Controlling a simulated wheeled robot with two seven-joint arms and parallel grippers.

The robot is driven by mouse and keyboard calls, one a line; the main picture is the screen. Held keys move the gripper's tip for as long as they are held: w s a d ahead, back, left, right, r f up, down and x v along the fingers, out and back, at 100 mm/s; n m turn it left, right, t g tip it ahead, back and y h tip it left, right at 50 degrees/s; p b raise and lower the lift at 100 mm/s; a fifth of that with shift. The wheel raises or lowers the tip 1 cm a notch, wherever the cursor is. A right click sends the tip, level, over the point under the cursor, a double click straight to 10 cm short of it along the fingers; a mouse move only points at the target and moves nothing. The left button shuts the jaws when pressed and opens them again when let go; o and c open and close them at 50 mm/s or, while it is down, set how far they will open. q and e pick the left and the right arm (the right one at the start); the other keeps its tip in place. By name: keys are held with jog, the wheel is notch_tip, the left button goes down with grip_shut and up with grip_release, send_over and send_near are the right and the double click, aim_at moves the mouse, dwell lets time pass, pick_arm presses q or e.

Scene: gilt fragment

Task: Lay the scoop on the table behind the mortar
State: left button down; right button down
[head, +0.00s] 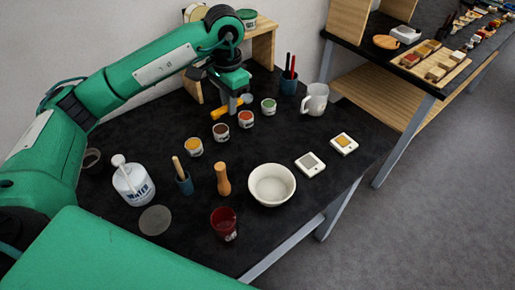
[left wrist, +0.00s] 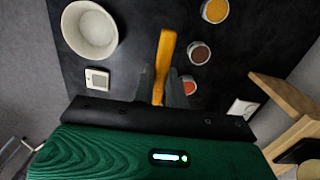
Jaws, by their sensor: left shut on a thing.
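The scoop (head: 221,110) has a yellow-orange handle. My left gripper (head: 233,107), pointing down over the back part of the dark table (head: 320,140), is shut on it. In the left wrist view the handle (left wrist: 165,52) sticks out from between the fingers; the rest of the scoop is mostly hidden. I cannot tell whether it touches the table. The mortar (head: 272,187) is a white bowl nearer the front edge, well in front of the gripper and to its right. It also shows in the left wrist view (left wrist: 90,30). My right gripper is not in view.
Small paint jars (head: 221,131) stand just in front of the gripper. A wooden pestle (head: 222,180), a red cup (head: 224,224) and a white bottle (head: 133,184) stand left of the mortar. A white mug (head: 314,99) and blue pen cup (head: 289,83) stand right. Bare table lies behind the mortar.

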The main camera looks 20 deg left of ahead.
pick_arm(q)
jog(key=shift+w+d, duration=0.1)
jog(key=shift+w, duration=0.2)
jog(key=shift+w+f, duration=0.1)
jog(key=shift+f, duration=0.25)
jog(key=p, duration=0.6)
send_near(237, 159)
notch_tip(237, 159, down, 5)
jog(key=shift+f, duration=0.25)
jog(key=shift+f+b, duration=0.75)
jog(key=shift+b, duration=0.5)
jog(key=c, duration=1.4)
grip_release()
jog(key=shift+c, duration=0.2)
jog(key=shift+r, duration=0.1)
